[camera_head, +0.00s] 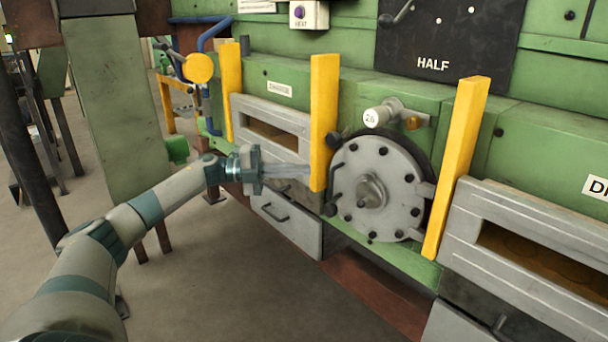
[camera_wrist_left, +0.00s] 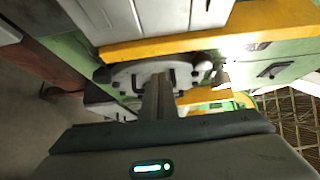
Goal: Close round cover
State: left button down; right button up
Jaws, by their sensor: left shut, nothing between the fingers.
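The round cover (camera_head: 395,169) is a grey disc with dark bolts around its rim and a central hub. It sits upright on the green furnace front between two yellow posts, and a dark rim shows behind its upper and right edge. I cannot tell whether it is fully flush. My left gripper (camera_head: 303,171) is shut and empty, pointing right, left of the cover by the middle yellow post (camera_head: 324,120). In the left wrist view its fingers (camera_wrist_left: 158,92) reach toward the cover (camera_wrist_left: 126,76), which is partly hidden. Contact cannot be told. My right gripper is out of view.
The right yellow post (camera_head: 457,165) stands beside the cover, and another yellow post (camera_head: 231,90) stands further left. Slotted grey panels (camera_head: 272,115) flank the cover. A grey drawer (camera_head: 288,226) lies below the gripper. The floor (camera_head: 220,290) in front is clear.

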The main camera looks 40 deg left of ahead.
pick_arm(q)
jog(key=s+a+b, duration=0.1)
jog(key=a, duration=0.6)
jog(key=shift+s+a+b, duration=0.15)
jog(key=shift+a+b, duration=0.15)
jog(key=shift+b, duration=0.1)
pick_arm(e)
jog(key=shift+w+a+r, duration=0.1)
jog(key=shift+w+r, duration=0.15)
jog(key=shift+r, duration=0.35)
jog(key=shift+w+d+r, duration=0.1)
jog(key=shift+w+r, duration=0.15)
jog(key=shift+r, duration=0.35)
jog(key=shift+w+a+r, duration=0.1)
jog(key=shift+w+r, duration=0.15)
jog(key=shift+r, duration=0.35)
